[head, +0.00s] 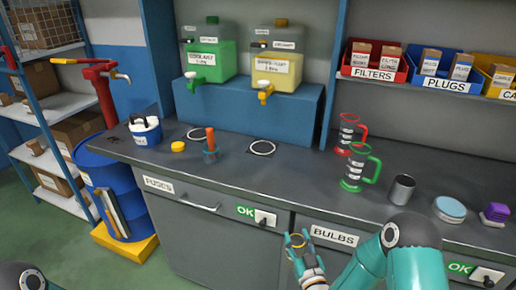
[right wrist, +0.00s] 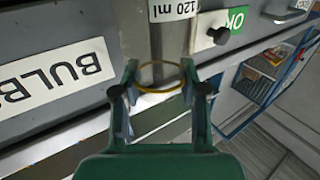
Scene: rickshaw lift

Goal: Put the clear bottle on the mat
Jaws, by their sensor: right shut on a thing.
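My right gripper (head: 298,242) is in front of the counter, below its front edge, near the BULBS drawer. In the right wrist view its two fingers (right wrist: 160,88) are shut on a clear bottle (right wrist: 168,45), which is see-through, with a yellow ring and a white "120 ml" label. In the head view only the bottle's yellow ring shows clearly between the fingers. I cannot tell which thing is the mat; two white-ringed dark circles (head: 262,148) lie on the counter below the taps. My left gripper is not in view.
On the counter (head: 290,190) stand green (head: 354,172) and red-handled jugs, a metal cup (head: 402,189), a pale blue round thing (head: 450,208) and a purple item (head: 495,212). An orange-handled tool in a cup (head: 210,152) stands between the rings. The front middle is free.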

